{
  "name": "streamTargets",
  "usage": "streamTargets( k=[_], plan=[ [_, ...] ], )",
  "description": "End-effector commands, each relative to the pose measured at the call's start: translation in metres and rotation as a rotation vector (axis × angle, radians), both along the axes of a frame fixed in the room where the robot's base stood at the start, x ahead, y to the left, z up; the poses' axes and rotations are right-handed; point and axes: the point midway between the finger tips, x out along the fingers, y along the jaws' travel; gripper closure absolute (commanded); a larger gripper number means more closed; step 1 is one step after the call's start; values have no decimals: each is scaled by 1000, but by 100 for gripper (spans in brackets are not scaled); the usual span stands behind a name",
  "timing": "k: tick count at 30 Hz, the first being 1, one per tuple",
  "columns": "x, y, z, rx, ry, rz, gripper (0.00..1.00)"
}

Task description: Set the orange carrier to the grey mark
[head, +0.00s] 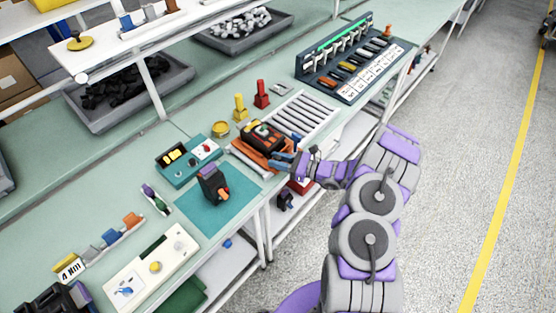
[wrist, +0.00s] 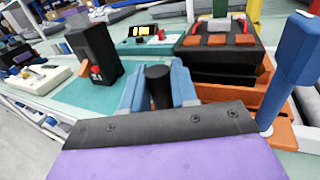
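The orange carrier (head: 244,160) lies on the bench below the rollers, with a black breaker unit (head: 264,137) on it. In the wrist view, the carrier's orange edge (wrist: 282,124) shows at right, under the black unit (wrist: 222,58) with its orange squares. My gripper (head: 283,161) is at the carrier's near right side. In the wrist view, its blue fingers (wrist: 158,88) close on both sides of a black upright peg (wrist: 158,73); how the peg joins the carrier is hidden. I cannot make out a grey mark for certain.
A grey roller track (head: 300,117) lies beyond the carrier. A teal mat (head: 232,208) bears an upright black breaker (head: 213,185). Yellow (head: 240,107) and red (head: 262,95) posts stand behind. A blue post (wrist: 295,65) rises close at right in the wrist view.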

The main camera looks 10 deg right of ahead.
Motion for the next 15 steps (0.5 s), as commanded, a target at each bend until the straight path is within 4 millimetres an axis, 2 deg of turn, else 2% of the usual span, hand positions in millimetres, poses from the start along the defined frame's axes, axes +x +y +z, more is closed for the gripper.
streamTargets(
  k=[1,7,15],
  plan=[
    [0,0,0,0,0,0,80],
    [0,0,0,0,0,-1,99],
    [0,0,0,1,-1,-1,100]
  ],
)
